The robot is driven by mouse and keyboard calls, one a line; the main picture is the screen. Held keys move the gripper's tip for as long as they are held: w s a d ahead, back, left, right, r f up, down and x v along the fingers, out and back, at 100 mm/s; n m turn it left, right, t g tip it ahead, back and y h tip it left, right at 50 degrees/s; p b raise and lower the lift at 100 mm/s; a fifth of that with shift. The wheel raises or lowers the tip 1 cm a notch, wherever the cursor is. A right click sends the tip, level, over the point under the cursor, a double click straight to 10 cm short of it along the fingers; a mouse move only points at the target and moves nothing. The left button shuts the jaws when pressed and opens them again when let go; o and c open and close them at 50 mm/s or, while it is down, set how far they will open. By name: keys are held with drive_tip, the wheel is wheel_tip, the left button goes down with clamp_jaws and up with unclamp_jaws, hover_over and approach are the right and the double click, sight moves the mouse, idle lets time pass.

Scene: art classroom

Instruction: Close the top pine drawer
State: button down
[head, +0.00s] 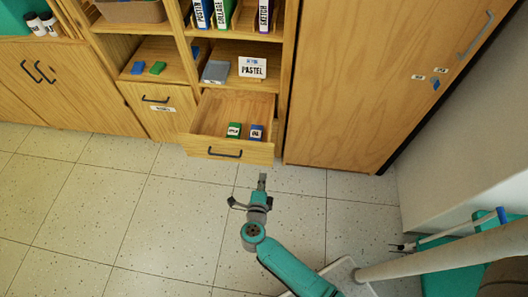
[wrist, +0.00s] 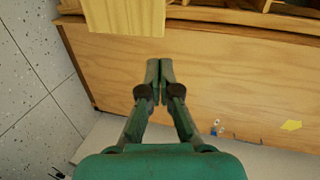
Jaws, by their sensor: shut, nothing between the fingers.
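The pine drawer (head: 201,146) stands pulled out from the shelf unit, with a dark bar handle (head: 225,153) on its front.
A tall wooden cabinet (head: 365,80) stands right of the drawer. A closed drawer (head: 160,115) with a handle is to its left. Shelves above hold books (head: 222,12) and a pastel sign (head: 252,67). The tiled floor at left is clear.

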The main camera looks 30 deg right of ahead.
drive_tip(key=w, duration=0.1)
approach(265, 147)
drive_tip(key=shift+m, duration=0.3)
drive_tip(key=x, duration=0.6)
drive_tip(key=shift+f, duration=0.1)
drive_tip(key=shift+w+d, duration=0.25)
drive_tip(key=shift+w, duration=0.1)
